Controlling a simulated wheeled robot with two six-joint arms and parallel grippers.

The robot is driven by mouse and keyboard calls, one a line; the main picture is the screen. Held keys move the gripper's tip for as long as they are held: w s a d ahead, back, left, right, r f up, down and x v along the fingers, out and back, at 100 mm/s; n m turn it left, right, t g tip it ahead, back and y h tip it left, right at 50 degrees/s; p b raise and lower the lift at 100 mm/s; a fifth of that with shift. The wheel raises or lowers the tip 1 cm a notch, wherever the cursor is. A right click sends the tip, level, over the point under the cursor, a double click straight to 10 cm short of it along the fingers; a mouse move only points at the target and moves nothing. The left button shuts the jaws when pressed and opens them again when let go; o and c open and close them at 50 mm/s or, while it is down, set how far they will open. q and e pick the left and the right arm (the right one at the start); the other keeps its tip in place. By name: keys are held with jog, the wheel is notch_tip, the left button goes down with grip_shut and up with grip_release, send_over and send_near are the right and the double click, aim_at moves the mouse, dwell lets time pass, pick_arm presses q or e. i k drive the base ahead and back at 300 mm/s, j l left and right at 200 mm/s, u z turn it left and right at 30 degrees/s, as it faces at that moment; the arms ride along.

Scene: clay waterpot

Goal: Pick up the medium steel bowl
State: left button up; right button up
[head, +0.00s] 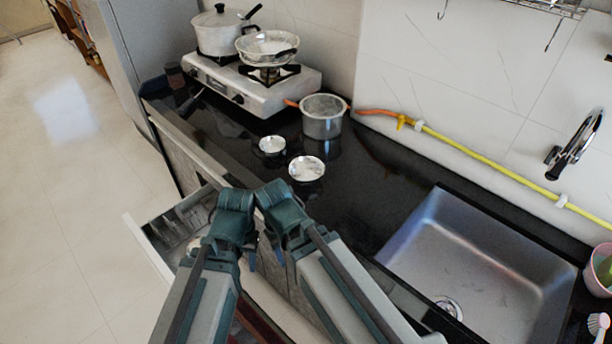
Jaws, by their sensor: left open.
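Two round shiny steel bowls stand on the black counter. The larger, nearer one (307,169), which I take for the medium steel bowl, is upright, with its bright inside facing up. The smaller bowl (272,145) is just behind it to the left. My left gripper (248,252) is low at the counter's front edge, mostly hidden by my arm links. It is open, below and to the left of the bowls and apart from them. My right gripper cannot be made out behind my right arm.
A deep steel pot (324,117) stands behind the bowls. A gas stove (262,94) holds a lidded pot (217,32) and a strainer-like pan (268,45). A sink (470,258) is on the right. An open drawer (152,250) juts out at left. Counter right of the bowls is clear.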

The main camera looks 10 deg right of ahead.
aim_at(307, 171)
jog(key=z, duration=2.45)
jog(key=k+j+z, duration=0.1)
jog(key=z, duration=0.35)
jog(key=k+j, duration=1.4)
jog(key=k, duration=0.05)
